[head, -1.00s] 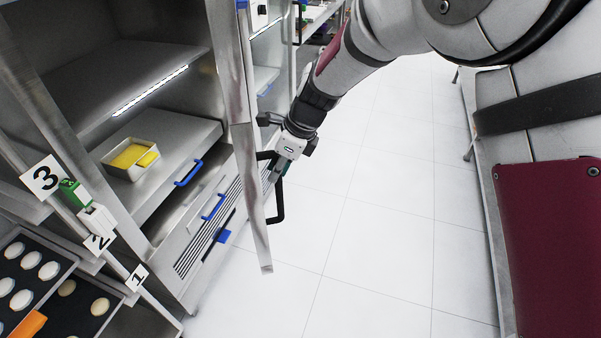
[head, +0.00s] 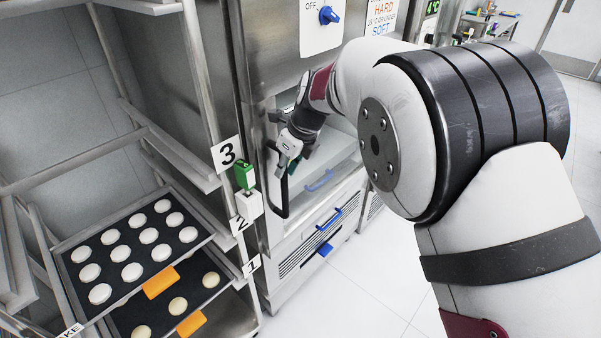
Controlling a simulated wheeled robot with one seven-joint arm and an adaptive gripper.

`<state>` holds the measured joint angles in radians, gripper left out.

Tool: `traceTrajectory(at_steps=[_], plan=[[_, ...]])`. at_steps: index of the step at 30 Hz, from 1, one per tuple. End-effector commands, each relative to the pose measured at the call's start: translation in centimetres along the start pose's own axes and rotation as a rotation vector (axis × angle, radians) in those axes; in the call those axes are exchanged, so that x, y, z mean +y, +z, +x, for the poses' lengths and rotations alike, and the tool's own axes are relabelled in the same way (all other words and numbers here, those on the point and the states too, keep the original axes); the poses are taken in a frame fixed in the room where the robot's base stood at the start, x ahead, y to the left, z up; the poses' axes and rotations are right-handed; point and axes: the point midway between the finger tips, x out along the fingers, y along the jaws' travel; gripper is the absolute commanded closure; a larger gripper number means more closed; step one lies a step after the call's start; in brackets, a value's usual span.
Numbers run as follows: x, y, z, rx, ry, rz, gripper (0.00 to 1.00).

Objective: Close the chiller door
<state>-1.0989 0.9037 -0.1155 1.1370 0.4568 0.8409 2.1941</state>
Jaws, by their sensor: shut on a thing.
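The chiller door (head: 298,222) is a steel-framed door with a window, on the front of the steel chiller cabinet. It lies flat against the cabinet front or very close to it; I cannot tell whether a thin gap is left. Its black upright bar handle (head: 281,198) is at the door's left side. My gripper (head: 284,164) is shut on this handle, around its middle to upper part. A pale interior and a blue-handled drawer (head: 320,181) show behind the door. My arm hides the upper right of the door.
A rack with trays of round pale pieces (head: 135,255) stands at the left, close to the handle. Number plates and a green clip (head: 244,175) are on its post. White floor (head: 365,290) is open at the right.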

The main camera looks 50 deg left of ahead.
Motion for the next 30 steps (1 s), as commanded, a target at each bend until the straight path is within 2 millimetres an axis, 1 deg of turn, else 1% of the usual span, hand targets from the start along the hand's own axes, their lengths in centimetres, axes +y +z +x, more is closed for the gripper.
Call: traceTrajectory(at_steps=[2, 6, 7, 8, 9, 10, 19, 22, 26, 30], plan=[[0.1, 0.4, 0.4, 0.004, 0.005, -0.002, 1.0], [0.2, 0.3, 0.4, 0.004, 0.006, 0.0, 1.0], [0.2, 0.3, 0.4, 0.004, 0.006, 0.0, 0.81], [0.2, 0.3, 0.4, 0.004, 0.006, 0.0, 0.75], [0.2, 0.3, 0.3, 0.004, 0.006, 0.0, 0.66], [0.2, 0.3, 0.3, 0.004, 0.005, 0.0, 0.64], [0.0, 0.3, 0.1, 0.002, 0.002, 0.0, 0.64], [0.0, 0.4, -0.5, 0.001, 0.001, 0.0, 0.64], [-0.1, 0.5, -2.5, -0.001, -0.001, 0.0, 0.64], [0.0, 0.5, -5.4, -0.001, -0.001, -0.001, 0.64]])
